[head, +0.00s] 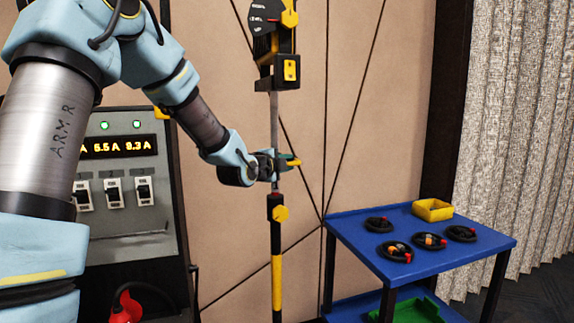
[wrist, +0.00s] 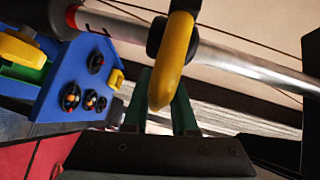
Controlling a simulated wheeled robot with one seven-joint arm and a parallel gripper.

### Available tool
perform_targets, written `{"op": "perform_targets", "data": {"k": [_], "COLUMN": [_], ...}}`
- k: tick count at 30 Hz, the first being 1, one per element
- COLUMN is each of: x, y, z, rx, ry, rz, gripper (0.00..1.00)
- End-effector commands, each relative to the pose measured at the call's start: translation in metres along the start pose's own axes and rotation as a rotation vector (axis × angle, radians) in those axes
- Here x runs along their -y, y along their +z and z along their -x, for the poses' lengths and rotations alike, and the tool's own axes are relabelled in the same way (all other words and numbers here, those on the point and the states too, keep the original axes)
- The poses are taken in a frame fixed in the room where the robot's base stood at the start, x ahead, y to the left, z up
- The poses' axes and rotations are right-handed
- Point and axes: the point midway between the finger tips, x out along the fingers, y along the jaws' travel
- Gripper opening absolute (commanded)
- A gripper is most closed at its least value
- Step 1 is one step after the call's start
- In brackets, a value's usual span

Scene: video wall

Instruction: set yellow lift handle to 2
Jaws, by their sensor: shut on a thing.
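The yellow lift handle (head: 293,162) sticks out from a vertical metal rod (head: 274,125). It also shows in the wrist view (wrist: 178,50), where its loop comes down between the green fingers. My gripper (head: 279,163) is shut on the handle, partway up the rod; it also shows in the wrist view (wrist: 164,100).
Below the handle stands a black and yellow post (head: 277,270) with a yellow knob (head: 280,213). A grey switch panel (head: 120,185) is at left, behind my arm. A blue cart (head: 350,226) with black wheels and a yellow tray (head: 432,210) stands at right.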

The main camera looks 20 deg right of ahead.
Motion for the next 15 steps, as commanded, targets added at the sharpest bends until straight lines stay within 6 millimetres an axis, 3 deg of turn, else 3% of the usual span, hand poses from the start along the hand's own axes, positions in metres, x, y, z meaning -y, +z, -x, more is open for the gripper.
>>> {"op": "perform_targets", "data": {"k": [1, 5, 15], "x": [-0.009, 0.003, 0.084], "y": [0.0, -0.003, -0.015], "z": [0.001, 0.003, 0.013], "rx": [0.0, -0.001, 0.0], "ry": [0.023, 0.019, 0.007], "rz": [0.002, -0.002, -0.006], "gripper": [0.0, 0.0, 0.0]}}
